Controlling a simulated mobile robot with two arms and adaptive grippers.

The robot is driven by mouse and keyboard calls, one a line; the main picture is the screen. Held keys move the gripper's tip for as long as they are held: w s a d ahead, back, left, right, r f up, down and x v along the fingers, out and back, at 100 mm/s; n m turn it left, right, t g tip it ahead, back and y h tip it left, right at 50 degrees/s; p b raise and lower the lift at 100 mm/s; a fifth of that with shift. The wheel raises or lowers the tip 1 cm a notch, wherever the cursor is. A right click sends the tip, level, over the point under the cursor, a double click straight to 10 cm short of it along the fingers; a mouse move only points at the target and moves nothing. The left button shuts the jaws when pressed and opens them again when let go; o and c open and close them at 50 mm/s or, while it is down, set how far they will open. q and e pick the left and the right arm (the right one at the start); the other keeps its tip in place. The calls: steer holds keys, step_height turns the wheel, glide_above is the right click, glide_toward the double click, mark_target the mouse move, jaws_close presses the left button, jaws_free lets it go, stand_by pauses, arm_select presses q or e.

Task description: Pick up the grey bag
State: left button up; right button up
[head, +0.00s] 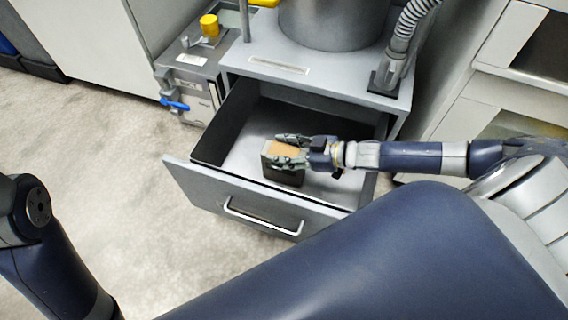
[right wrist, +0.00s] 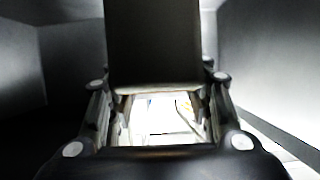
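A boxy, dark grey bag (head: 283,175) with a tan top stands upright inside the open drawer (head: 225,195). My right gripper (head: 289,149) reaches in from the right, with one finger along the far side of the bag's top and one along the near side. In the right wrist view the bag (right wrist: 153,45) is a dark block between the fingers (right wrist: 157,90). Whether the fingers press on it or stand slightly apart cannot be told. Whether the bag rests on the drawer floor is also unclear. My left gripper is out of view; only part of that arm shows.
The cabinet top (head: 300,76) overhangs the drawer's back and carries a metal vessel (head: 335,22) and a ribbed hose (head: 410,30). A grey unit with a blue lever (head: 174,104) stands left. Floor left is clear.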

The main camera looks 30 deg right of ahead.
jaws_close()
steer(key=shift+r, duration=0.15)
